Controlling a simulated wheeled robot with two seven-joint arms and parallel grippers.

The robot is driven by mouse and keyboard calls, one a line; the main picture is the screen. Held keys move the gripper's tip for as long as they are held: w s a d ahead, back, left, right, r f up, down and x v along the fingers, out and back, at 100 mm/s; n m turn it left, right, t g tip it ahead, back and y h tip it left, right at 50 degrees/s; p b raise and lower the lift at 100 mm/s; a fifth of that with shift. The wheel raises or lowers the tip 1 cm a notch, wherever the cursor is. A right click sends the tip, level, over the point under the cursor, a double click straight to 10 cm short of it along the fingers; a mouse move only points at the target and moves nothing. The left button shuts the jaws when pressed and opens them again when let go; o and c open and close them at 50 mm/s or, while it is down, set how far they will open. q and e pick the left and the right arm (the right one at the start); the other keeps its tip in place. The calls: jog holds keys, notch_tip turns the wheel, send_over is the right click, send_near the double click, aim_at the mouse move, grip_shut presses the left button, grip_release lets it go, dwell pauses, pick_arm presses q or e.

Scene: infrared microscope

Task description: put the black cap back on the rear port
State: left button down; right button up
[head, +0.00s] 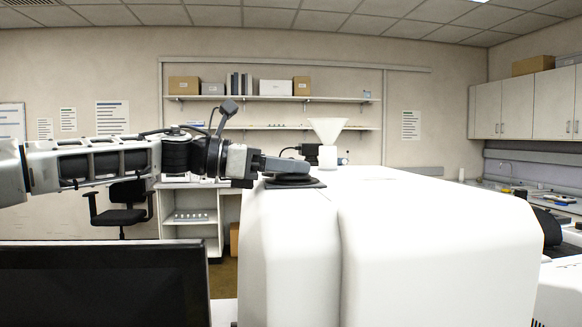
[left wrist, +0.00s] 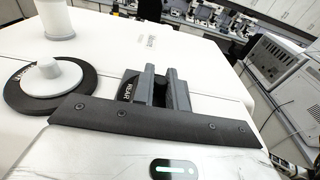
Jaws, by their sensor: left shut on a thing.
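My left gripper (head: 296,166) reaches in from the left, low over the top of the white instrument (head: 440,215). In the left wrist view its two grey fingers (left wrist: 162,78) are shut on a dark thing, apparently the black cap (left wrist: 160,95), mostly hidden between them. A black ring lettered "REAR" (left wrist: 128,89), at the rear port, shows just left of the fingers and is partly covered by them. I cannot tell whether the cap touches the port. In the head view a dark flat plate (head: 290,182) lies just below the fingers. My right gripper is not in view.
A black disc with a white knob (left wrist: 50,80) sits left of the fingers. A white funnel (head: 327,130) stands on the instrument behind the gripper. A dark monitor (head: 100,285) is at the front left. The instrument's top to the right is clear.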

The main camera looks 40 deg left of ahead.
aim_at(261, 185)
pick_arm(q)
jog(key=shift+f+b, duration=0.25)
jog(key=shift+b, duration=0.05)
dwell(0.5)
jog(key=c, duration=0.9)
grip_release()
jog(key=shift+s+a+b, duration=0.2)
jog(key=shift+s+b, duration=0.15)
jog(key=shift+b+v, duration=1.4)
jog(key=shift+v, duration=0.7)
jog(key=shift+b+v, duration=0.5)
jog(key=shift+v, duration=0.55)
jog(key=shift+f, duration=0.1)
